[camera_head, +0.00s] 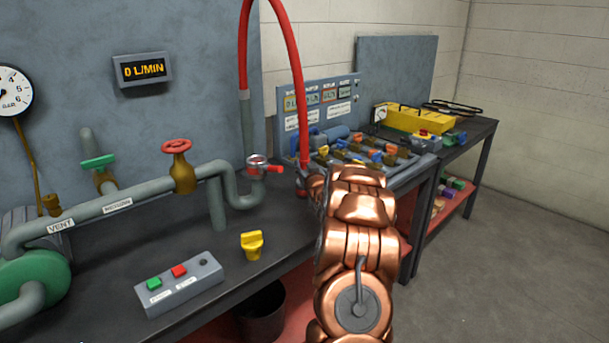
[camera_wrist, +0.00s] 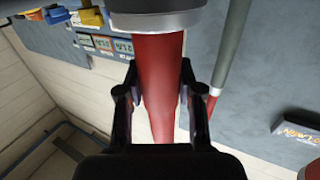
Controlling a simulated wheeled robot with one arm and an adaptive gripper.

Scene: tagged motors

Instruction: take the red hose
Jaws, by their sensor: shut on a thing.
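The red hose (camera_head: 298,75) arches up out of the top of the head view from a grey vertical pipe (camera_head: 248,120) and comes down on the right to my copper-coloured arm. In the wrist view the red hose (camera_wrist: 160,75) runs between the two dark fingers of my gripper (camera_wrist: 160,90), which is shut on it. A dark end piece with a light metal ring (camera_wrist: 160,22) covers the hose end at the top of the wrist view. In the head view my arm hides the fingers and most of the lower hose end.
A dark bench carries grey pipework with a red valve wheel (camera_head: 177,147), a button box (camera_head: 180,284) and a yellow knob (camera_head: 252,244). A panel and several valves stand behind my arm. A black bin (camera_head: 262,314) is below. Floor at right is free.

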